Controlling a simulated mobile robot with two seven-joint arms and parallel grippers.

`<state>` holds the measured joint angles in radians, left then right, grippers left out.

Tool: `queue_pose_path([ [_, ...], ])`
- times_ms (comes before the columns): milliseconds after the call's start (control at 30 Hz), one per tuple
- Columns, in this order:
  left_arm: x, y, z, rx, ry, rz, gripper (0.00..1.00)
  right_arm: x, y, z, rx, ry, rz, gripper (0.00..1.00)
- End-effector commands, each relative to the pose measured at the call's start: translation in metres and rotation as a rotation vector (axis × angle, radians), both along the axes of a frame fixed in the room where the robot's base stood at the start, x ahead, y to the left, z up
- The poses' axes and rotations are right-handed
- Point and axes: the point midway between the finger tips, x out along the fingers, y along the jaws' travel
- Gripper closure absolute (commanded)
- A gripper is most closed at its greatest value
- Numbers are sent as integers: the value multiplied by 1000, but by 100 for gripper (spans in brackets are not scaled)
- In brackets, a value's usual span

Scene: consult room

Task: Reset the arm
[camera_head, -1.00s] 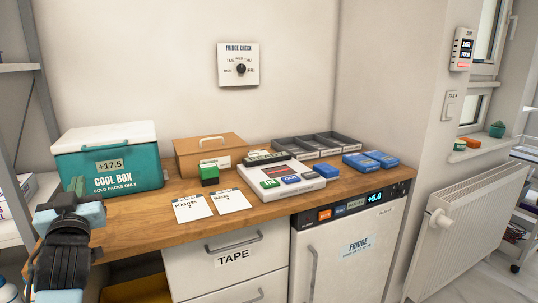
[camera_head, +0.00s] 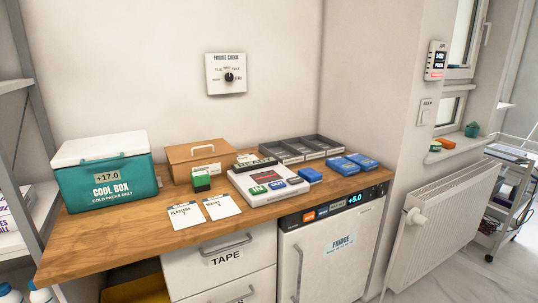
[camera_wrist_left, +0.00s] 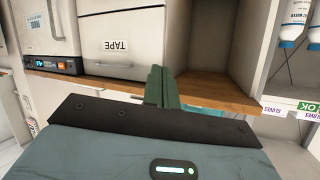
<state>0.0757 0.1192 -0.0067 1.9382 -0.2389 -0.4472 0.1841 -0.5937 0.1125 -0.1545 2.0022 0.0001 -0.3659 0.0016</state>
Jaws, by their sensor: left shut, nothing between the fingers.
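My left gripper (camera_wrist_left: 158,87) shows in the left wrist view with its green fingers shut together and nothing between them. That view is upside down. The fingers stand in front of the wooden counter edge (camera_wrist_left: 220,95) and near the drawer labelled TAPE (camera_wrist_left: 120,57), apart from them as far as I can tell. The left arm does not show in the head view. My right gripper is in neither view.
The counter (camera_head: 110,232) holds a teal cool box (camera_head: 108,185) reading +17.0, a wooden box (camera_head: 190,158), a white tray (camera_head: 240,185), cards and blue packs. The fridge (camera_head: 330,258) reads +5.0. Shelving (camera_head: 18,85) stands left, a radiator (camera_head: 440,230) right.

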Motion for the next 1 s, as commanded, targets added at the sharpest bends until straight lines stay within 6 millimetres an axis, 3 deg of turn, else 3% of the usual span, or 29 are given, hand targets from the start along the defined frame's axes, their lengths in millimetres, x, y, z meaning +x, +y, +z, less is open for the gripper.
queue_pose_path([
  [33,-23,-9,-8,-12,42,-22,100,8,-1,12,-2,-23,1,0],
  [200,-103,-39,-44,-57,183,-91,100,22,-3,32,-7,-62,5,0],
  [400,-199,-72,-67,-122,327,-156,100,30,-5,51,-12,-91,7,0],
  [500,-236,-84,-71,-149,378,-175,100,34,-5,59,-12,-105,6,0],
  [700,-274,-96,-75,-178,431,-193,100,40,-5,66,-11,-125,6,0],
  [1000,-277,-97,-77,-180,438,-194,100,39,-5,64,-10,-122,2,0],
])
